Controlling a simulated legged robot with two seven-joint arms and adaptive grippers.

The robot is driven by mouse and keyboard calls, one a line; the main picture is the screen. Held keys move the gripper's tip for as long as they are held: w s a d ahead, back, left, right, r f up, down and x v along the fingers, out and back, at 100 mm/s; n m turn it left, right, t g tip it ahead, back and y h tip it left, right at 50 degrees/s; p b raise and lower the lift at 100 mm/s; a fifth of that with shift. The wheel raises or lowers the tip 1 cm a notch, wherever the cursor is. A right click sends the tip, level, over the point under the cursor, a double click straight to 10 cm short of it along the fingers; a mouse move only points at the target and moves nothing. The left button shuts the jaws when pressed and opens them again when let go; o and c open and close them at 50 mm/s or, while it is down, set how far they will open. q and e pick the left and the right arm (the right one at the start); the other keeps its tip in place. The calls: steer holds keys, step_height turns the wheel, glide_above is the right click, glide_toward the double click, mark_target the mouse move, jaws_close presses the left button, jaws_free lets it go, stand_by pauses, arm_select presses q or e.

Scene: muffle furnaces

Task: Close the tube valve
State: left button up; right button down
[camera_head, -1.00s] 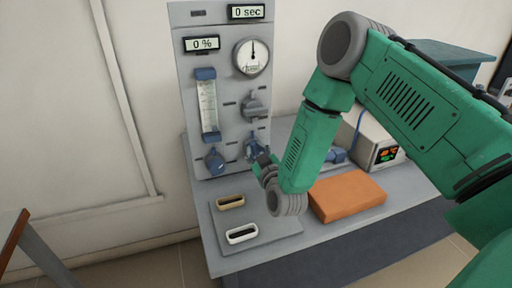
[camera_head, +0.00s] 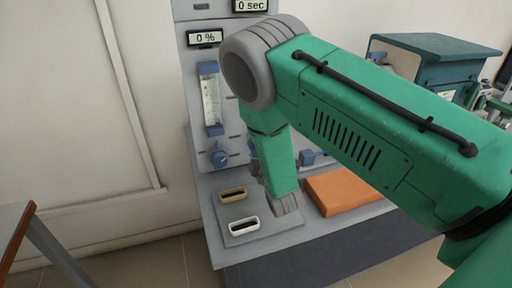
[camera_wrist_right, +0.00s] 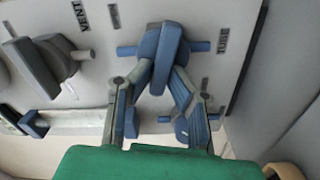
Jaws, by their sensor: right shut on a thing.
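The tube valve (camera_wrist_right: 164,45) is a blue knob with a raised handle on the grey panel, beside the label "TUBE" in the right wrist view. Its handle stands nearly upright in that view, and blue pipe stubs show on both sides. My right gripper (camera_wrist_right: 162,72) has one finger on each side of the knob and is shut on it. In the head view my green right arm covers most of the valve and the gripper. My left gripper is in neither view.
A grey vent knob (camera_wrist_right: 42,65) is beside the valve. The panel also carries a flow meter (camera_head: 211,98) and a blue knob (camera_head: 218,157) below it. A tray (camera_head: 228,194), an orange block (camera_head: 343,192) and a teal-topped box (camera_head: 425,55) are on the bench.

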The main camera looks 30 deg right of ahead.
steer(key=shift+s+a+f+n+b, duration=0.15)
steer(key=shift+f+n+b, duration=0.15)
steer(key=shift+n, duration=0.5)
steer(key=shift+a+f+n+b, duration=0.15)
steer(key=shift+f+n, duration=0.15)
steer(key=shift+n, duration=0.5)
steer(key=shift+s, duration=0.1)
steer(key=c, duration=1.5)
jaws_free()
steer(key=shift+c, duration=0.2)
steer(key=shift+r, duration=0.1)
steer(key=shift+r, duration=0.1)
steer(key=v, duration=1.1)
steer(key=shift+s+a, duration=0.15)
steer(key=shift+s, duration=0.2)
